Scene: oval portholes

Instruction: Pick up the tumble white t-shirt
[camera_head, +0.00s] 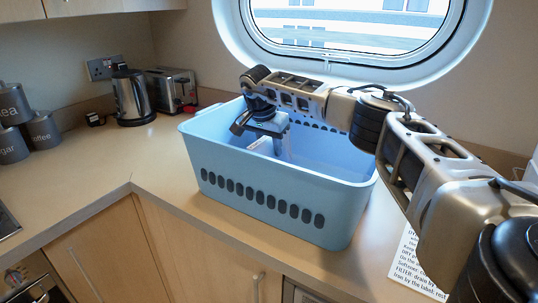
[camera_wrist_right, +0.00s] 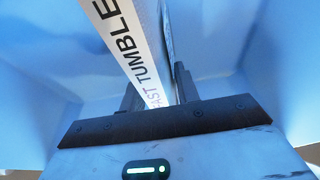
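The white t-shirt (camera_head: 260,146) shows as a small pale patch inside the blue basket, partly hidden by my right gripper and the basket wall. In the right wrist view it is a flat, narrow white piece (camera_wrist_right: 128,45) with dark letters reading "TUMBLE", standing on edge. My right gripper (camera_head: 281,150) points down inside the basket. In the right wrist view its two dark fingers (camera_wrist_right: 158,88) are close together, with the white piece filling the narrow gap between them. The fingertips are hidden in the head view. My left gripper is not in view.
The light blue basket (camera_head: 265,183) with oval holes stands on the wooden counter (camera_head: 105,165), its walls around my right gripper. A kettle (camera_head: 131,97), a toaster (camera_head: 170,90) and grey canisters (camera_head: 42,129) stand to the left. A printed sheet (camera_head: 411,262) lies to the right.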

